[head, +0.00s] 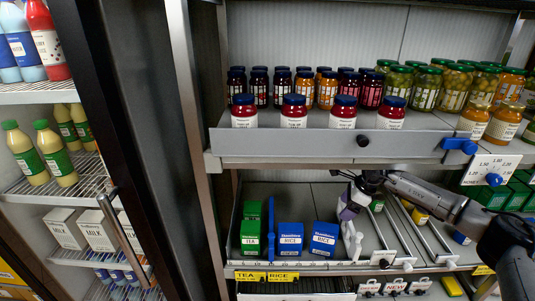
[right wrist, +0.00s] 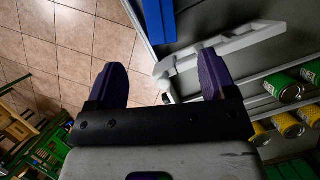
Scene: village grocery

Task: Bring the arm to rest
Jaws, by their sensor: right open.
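My right arm comes in from the right in the head view and reaches over the lower shelf. Its gripper (head: 350,207) has purple fingers and hangs just above and right of the blue rice boxes. In the right wrist view the gripper (right wrist: 162,80) has its two purple fingers spread wide, with nothing held between them. A pale grey shelf part (right wrist: 215,52) shows beyond the right finger; I cannot tell whether they touch. My left gripper is not in view.
Blue rice boxes (head: 324,239) and green tea boxes (head: 250,237) stand on the lower shelf. Above is a shelf lip (head: 290,144) with several jars behind it. A dark cooler door frame (head: 130,130) stands left. Tiled floor (right wrist: 60,50) shows in the wrist view.

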